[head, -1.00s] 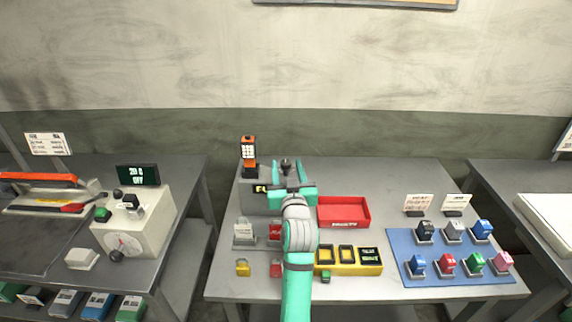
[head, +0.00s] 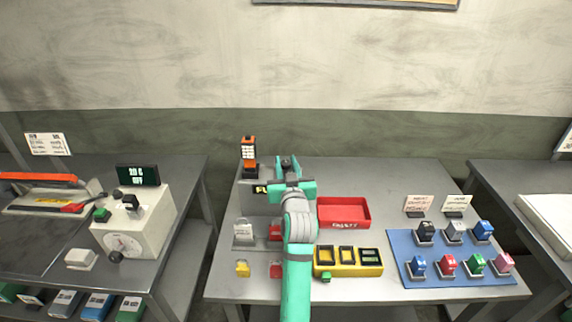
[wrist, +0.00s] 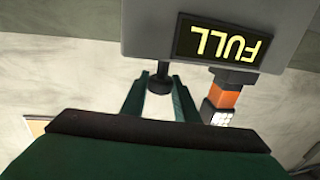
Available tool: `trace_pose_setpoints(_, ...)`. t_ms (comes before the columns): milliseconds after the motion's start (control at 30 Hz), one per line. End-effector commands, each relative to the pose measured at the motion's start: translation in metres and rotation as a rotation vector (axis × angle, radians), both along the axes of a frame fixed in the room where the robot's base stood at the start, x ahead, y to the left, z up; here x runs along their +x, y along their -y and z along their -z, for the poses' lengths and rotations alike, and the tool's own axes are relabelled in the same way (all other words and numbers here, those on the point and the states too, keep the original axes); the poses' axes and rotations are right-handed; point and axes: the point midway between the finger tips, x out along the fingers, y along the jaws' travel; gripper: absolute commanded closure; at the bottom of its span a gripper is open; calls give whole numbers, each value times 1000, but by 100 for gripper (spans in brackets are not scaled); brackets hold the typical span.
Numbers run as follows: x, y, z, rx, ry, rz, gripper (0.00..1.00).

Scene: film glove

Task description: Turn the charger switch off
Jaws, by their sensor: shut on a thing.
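The charger (head: 258,206) is a grey box at the back left of the middle table. Its small display (head: 260,189) is partly covered by my arm in the head view; in the wrist view the display (wrist: 222,42) reads FULL, upside down. The dark charger switch (head: 287,162) sticks up near the right end of the box; it also shows in the wrist view as a short stem with a round knob (wrist: 159,87). My green gripper (head: 289,172) is shut on the switch, one finger on each side of the knob.
A red tray (head: 343,213) lies just right of my arm. A yellow box (head: 348,271) and small padlock-like items are nearer. A blue mat (head: 440,262) holds several coloured blocks.

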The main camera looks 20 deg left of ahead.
Motion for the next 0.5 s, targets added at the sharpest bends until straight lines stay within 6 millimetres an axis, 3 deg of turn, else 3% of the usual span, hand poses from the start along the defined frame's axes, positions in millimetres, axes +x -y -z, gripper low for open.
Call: trace_pose_setpoints(500, 1, 3, 0, 0, -1, -237, 95)
